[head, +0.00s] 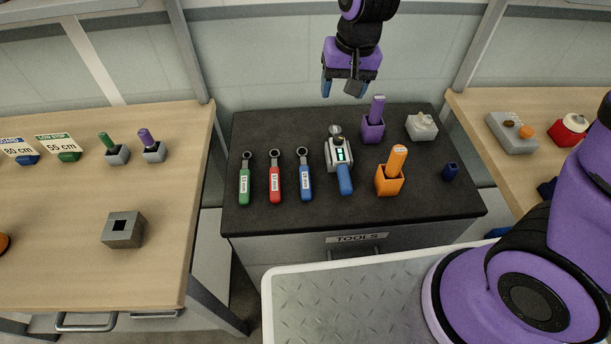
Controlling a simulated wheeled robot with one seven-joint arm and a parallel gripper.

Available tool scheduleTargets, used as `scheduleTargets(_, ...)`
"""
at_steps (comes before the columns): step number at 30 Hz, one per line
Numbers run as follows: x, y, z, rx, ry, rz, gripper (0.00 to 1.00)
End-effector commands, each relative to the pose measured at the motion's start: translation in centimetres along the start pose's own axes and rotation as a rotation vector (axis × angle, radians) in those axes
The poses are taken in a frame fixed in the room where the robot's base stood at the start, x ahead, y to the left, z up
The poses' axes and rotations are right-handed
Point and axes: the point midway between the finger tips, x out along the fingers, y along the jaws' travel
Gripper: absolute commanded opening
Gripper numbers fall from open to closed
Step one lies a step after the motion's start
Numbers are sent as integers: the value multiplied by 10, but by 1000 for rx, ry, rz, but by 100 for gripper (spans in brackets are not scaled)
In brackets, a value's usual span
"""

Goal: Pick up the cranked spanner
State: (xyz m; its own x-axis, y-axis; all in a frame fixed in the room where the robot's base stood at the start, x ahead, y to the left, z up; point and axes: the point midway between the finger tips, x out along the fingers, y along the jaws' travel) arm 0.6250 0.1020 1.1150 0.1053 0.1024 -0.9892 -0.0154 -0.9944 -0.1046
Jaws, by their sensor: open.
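Three ring-ended spanners lie side by side on the dark top of the tools cabinet (260,212): a green-handled one (244,182), a red-handled one (275,180) and a blue-handled one (305,178). Each has a white label too small to read, and I cannot tell which is cranked. Right of them lies a tool with a blue handle (345,180) and a grey head with a small green display. My gripper (341,88) points down, open and empty, in the air toward the back of the cabinet, apart from all the tools.
The cabinet's front left is clear.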

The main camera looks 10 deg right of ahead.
Motion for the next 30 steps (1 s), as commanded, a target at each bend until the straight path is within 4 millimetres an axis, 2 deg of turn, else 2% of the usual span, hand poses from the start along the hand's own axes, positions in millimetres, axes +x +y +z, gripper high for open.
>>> scheduleTargets(1,21,-9,1,-2,-23,13,60)
scheduleTargets(6,83,-33,4,4,-66,47,60)
scheduleTargets(12,139,-51,14,11,-94,86,60)
scheduleTargets(18,166,-57,20,13,-103,105,60)
scheduleTargets(30,214,-52,26,14,-105,107,60)
